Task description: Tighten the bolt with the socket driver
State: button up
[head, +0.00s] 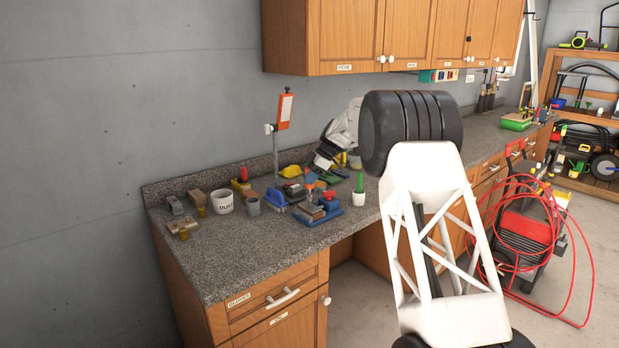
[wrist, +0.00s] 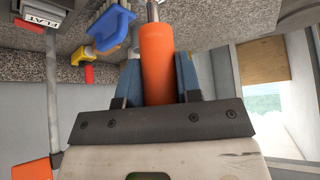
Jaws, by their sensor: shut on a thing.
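My gripper (head: 323,163) is low over the countertop, beside the cluster of tools. In the wrist view my gripper (wrist: 158,78) has its two blue fingers shut on the orange handle of the socket driver (wrist: 158,55). The driver's metal shaft (wrist: 152,12) points away from the gripper and runs out at the top of the picture, so its tip is not seen. In the head view the driver is small and partly lost among other tools. I cannot make out the bolt in either view. A blue base with a red-and-blue fixture (head: 322,208) sits on the counter just below the gripper.
The granite counter (head: 222,266) is clear at the front left. An orange-topped stand (head: 284,108) rises behind. Wooden cabinets (head: 345,35) hang above.

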jog(key=shift+f, duration=1)
dwell(0.3)
jog(key=shift+m+t, duration=1.1)
jog(key=shift+m, duration=0.8)
jog(key=shift+m, duration=0.3)
